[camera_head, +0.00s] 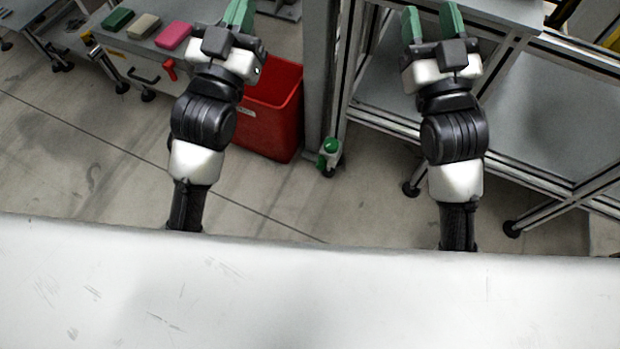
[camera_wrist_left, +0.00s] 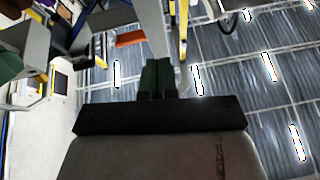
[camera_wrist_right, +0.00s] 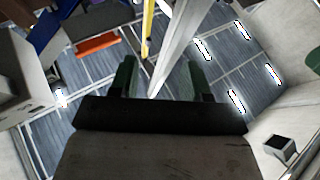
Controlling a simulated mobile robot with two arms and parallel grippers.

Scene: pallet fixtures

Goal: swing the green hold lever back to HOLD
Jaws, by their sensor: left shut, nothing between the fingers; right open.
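I cannot make out for sure a green hold lever in any view. A small green knob (camera_head: 331,146) on a pale fitting sits low at the foot of a grey post in the head view; I cannot tell if it is the lever. My left gripper (camera_head: 238,12), with green fingers, is shut and empty at the top of the head view, above and left of the knob. Its shut fingers also show in the left wrist view (camera_wrist_left: 159,78). My right gripper (camera_head: 432,22) is open and empty near a grey table edge. Its spread fingers show in the right wrist view (camera_wrist_right: 160,78).
A bench (camera_head: 100,37) at upper left carries a green block (camera_head: 117,19), a beige block (camera_head: 143,26) and a pink block (camera_head: 173,36); a red handle (camera_head: 169,68) is at its front. A red bin (camera_head: 270,110) stands beyond my left arm. Metal frames (camera_head: 520,165) stand at right.

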